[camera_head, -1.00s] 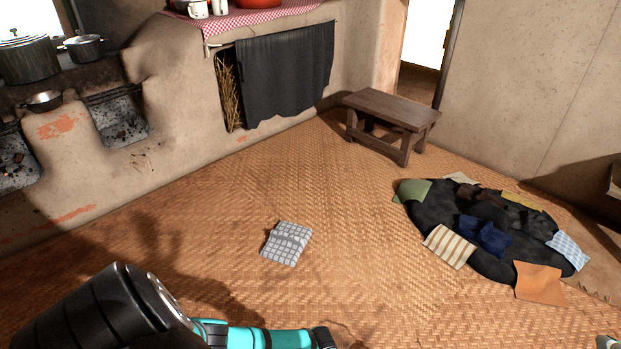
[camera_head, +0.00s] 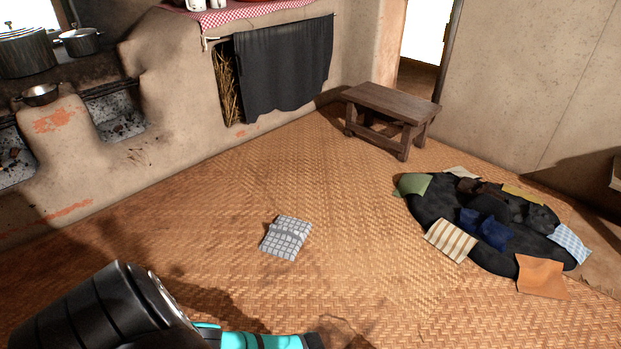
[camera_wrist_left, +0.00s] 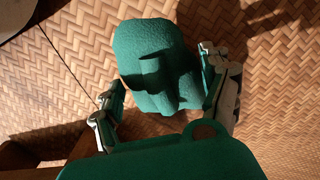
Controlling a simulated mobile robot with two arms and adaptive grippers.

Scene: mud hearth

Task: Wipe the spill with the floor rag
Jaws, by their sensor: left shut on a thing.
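My left gripper (camera_wrist_left: 163,88) shows in the left wrist view, its two fingers on either side of a bunched green cloth (camera_wrist_left: 155,55), which looks like the floor rag. It is shut on this cloth, which hangs above or against the woven floor mat; I cannot tell whether it touches. In the head view only my left arm shows at the bottom left; the gripper is out of frame. A faint dark-edged patch (camera_head: 345,332) lies on the mat at the bottom edge; I cannot tell whether it is the spill or a shadow. My right gripper is not in view.
A grey-and-white checked cloth (camera_head: 286,238) lies mid-floor. A dark heap with colourful fabric patches (camera_head: 430,215) lies at the right. A low wooden stool (camera_head: 392,104) stands by the doorway. The mud hearth (camera_head: 180,100) runs along the left.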

